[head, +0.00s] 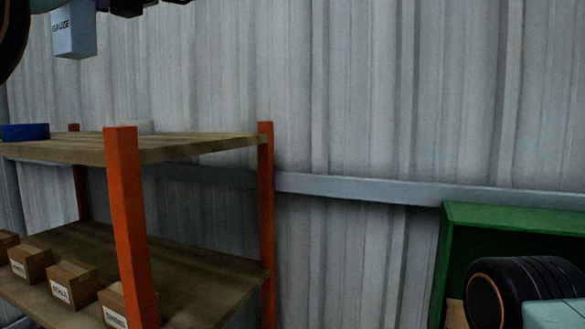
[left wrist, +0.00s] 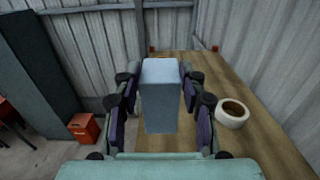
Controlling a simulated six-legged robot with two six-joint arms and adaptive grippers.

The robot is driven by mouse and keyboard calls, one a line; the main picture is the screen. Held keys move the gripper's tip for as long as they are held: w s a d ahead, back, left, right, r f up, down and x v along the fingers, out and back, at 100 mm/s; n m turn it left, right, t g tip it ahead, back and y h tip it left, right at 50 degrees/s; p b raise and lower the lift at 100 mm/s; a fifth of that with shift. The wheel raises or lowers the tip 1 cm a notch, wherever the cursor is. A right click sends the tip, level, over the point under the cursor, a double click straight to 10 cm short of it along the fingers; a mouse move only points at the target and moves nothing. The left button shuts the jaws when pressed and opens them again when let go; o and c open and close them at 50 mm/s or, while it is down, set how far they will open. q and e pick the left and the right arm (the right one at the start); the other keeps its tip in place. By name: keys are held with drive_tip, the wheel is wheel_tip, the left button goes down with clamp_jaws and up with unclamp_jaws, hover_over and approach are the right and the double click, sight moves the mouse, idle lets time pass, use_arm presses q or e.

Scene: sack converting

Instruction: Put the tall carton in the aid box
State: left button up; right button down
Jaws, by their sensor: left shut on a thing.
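The tall carton is pale blue-grey and marked GAUZE (head: 75,32); it hangs upright at the top left of the head view, above the shelf rack. In the left wrist view the carton (left wrist: 161,100) stands between the two finger pads of my left gripper (left wrist: 158,92), which is shut on it. My right gripper is not in view. I cannot identify the aid box for certain in either view.
The orange-post rack has a wooden top shelf (head: 190,147) with a blue roll (head: 25,131) and a white roll (left wrist: 232,113). Several small cartons (head: 72,284) sit on the lower shelf. A green open-fronted unit (head: 500,217) stands right. A red box (left wrist: 84,128) is at left.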

use_arm(q)
drive_tip(key=f, duration=0.7)
drive_tip(key=f+b, duration=0.1)
drive_tip(key=f, duration=0.6)
drive_tip(key=shift+w+a+f, duration=0.15)
drive_tip(key=shift+a+f, duration=0.05)
drive_tip(key=shift+f, duration=0.2)
drive_tip(key=shift+d+r, duration=0.15)
drive_tip(key=shift+r, duration=0.15)
drive_tip(key=shift+s+r+p, duration=0.2)
drive_tip(key=shift+r+p, duration=0.45)
drive_tip(key=shift+p, duration=0.25)
drive_tip(key=shift+s, duration=0.1)
